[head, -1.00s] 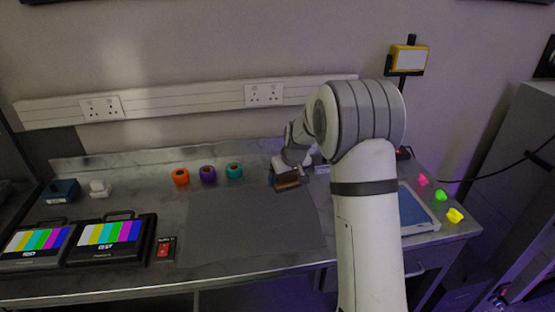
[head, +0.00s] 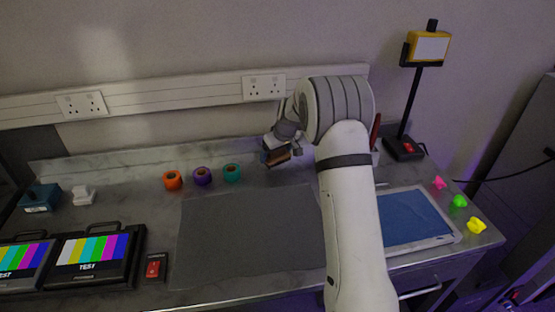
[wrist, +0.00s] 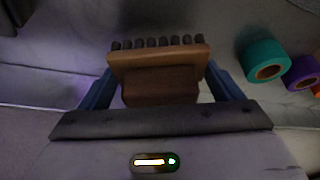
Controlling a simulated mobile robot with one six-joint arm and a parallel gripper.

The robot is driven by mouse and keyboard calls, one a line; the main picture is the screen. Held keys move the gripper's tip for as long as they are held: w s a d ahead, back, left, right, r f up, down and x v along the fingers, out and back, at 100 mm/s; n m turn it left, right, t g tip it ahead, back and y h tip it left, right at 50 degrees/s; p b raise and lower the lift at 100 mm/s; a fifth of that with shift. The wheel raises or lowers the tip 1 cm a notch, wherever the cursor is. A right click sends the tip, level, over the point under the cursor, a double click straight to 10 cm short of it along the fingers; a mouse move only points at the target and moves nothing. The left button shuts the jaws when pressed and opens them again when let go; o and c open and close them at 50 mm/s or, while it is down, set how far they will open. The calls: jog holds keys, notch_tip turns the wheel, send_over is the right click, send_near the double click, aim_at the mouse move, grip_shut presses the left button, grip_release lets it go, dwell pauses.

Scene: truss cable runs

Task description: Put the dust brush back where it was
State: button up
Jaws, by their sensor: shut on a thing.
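The dust brush (head: 277,156) has a brown wooden body and sits in my gripper (head: 272,150), near the back of the bench and right of the tape rolls. In the wrist view the brush (wrist: 158,62) lies between the two blue fingers of my gripper (wrist: 158,82), with its row of dark bristles at the far edge. The gripper is shut on it. In the head view the brush appears held above the bench top. My arm hides part of the bench behind it.
Orange (head: 173,180), purple (head: 202,176) and teal (head: 231,173) tape rolls stand left of the brush. A grey mat (head: 250,235) lies in front, bare. Test monitors (head: 92,258) are left.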

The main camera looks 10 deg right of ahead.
aim_at(279, 156)
notch_tip(279, 156, down, 3)
jog(key=shift+d+f, duration=0.1)
jog(key=shift+f, duration=0.05)
jog(key=shift+s, duration=0.1)
jog(key=shift+f, duration=0.15)
jog(key=o, duration=0.9)
jog(key=shift+c, duration=0.2)
